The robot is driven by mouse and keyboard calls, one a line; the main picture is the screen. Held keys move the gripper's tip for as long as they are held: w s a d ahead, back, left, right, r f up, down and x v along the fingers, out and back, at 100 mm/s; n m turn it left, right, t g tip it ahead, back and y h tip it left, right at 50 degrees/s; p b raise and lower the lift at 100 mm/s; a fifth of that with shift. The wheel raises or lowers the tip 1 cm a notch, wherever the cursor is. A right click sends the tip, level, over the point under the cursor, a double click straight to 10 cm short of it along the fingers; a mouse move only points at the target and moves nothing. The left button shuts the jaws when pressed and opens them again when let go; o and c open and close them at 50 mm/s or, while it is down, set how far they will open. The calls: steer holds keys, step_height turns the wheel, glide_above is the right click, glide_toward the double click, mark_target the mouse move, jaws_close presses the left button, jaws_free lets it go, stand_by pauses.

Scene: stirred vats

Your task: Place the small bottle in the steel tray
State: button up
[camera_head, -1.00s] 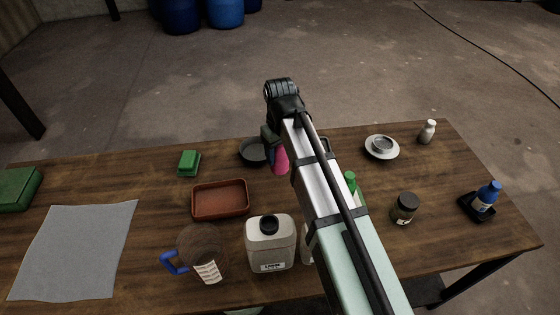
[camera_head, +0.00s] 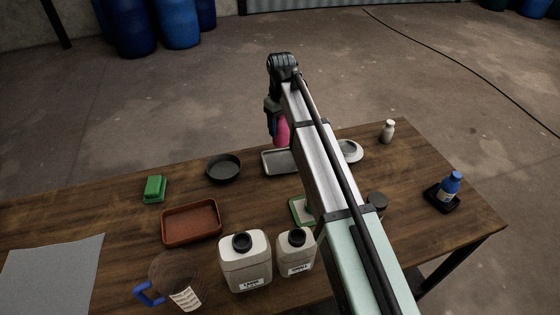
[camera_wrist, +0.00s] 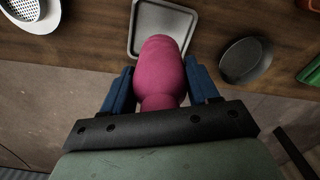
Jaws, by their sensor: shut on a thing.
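The small bottle (camera_head: 282,131) is pink and hangs from my gripper (camera_head: 272,122). In the wrist view the pink bottle (camera_wrist: 160,70) sits between the two blue fingers of my gripper (camera_wrist: 161,86), which is shut on it. The steel tray (camera_head: 270,168) is a shallow grey rectangle near the table's far edge, partly hidden behind my arm. In the head view the bottle appears just above the tray's far edge. In the wrist view the steel tray (camera_wrist: 138,30) lies beyond the bottle, which overlaps its near edge. The tray's visible part looks empty.
A dark round pan (camera_head: 223,168) stands left of the tray, and a white dish (camera_head: 350,151) right of it. A white bottle (camera_head: 388,131) stands near the far edge. A red-brown tray (camera_head: 191,221), canisters (camera_head: 244,261) and a jug (camera_head: 172,281) fill the front.

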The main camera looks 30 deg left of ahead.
steer(key=shift+w+a+n, duration=0.1)
steer(key=shift+n, duration=0.4)
steer(key=shift+f, duration=0.35)
glide_above(281, 163)
steer(key=shift+f, duration=4.6)
steer(key=shift+f, duration=0.1)
steer(key=o, duration=1.2)
steer(key=shift+o, duration=0.2)
step_height(281, 163, up, 12)
steer(key=shift+r, duration=0.1)
